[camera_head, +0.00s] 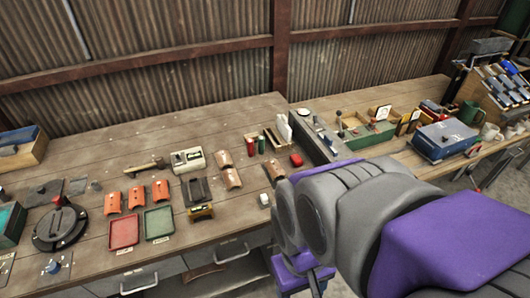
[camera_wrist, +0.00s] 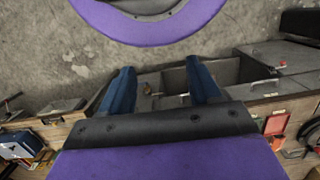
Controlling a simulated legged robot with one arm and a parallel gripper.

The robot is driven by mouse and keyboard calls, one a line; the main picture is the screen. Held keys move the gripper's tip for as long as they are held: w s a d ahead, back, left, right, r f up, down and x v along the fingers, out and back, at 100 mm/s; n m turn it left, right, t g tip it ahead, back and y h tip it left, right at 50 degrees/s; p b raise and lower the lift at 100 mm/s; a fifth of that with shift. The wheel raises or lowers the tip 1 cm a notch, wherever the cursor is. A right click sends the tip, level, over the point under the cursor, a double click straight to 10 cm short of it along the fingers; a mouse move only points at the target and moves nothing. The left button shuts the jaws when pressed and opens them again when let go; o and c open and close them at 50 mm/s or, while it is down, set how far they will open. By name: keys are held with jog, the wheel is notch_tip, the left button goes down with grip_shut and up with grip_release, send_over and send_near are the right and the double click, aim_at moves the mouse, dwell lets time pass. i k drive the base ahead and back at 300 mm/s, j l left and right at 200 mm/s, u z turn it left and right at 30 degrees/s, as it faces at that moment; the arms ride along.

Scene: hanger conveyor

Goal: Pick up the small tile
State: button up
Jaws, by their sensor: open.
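Several curved roof tiles lie on the wooden workbench (camera_head: 105,178). Three orange ones (camera_head: 137,197) form a row at the left, behind the red and green trays. Larger brown ones, such as this brown tile (camera_head: 232,178), lie further right, one of them close to my arm. The orange ones look smaller; I cannot tell for sure which is the small tile. My gripper (camera_wrist: 159,67) shows in the wrist view with two blue fingers spread apart and nothing between them. In the head view its fingers are not visible. No tile is clear in the wrist view.
A red tray (camera_head: 124,232) and a green tray (camera_head: 158,222) lie in front of the orange tiles. A round black device (camera_head: 61,226) stands left of them. A black and yellow device (camera_head: 198,198) stands right. My arm covers the bench's right front. A blue box (camera_head: 445,139) stands further right.

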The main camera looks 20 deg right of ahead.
aim_at(273, 167)
jog(key=u, duration=1.65)
jog(key=z, duration=2.1)
jog(key=i+u, duration=0.45)
jog(key=i, duration=0.25)
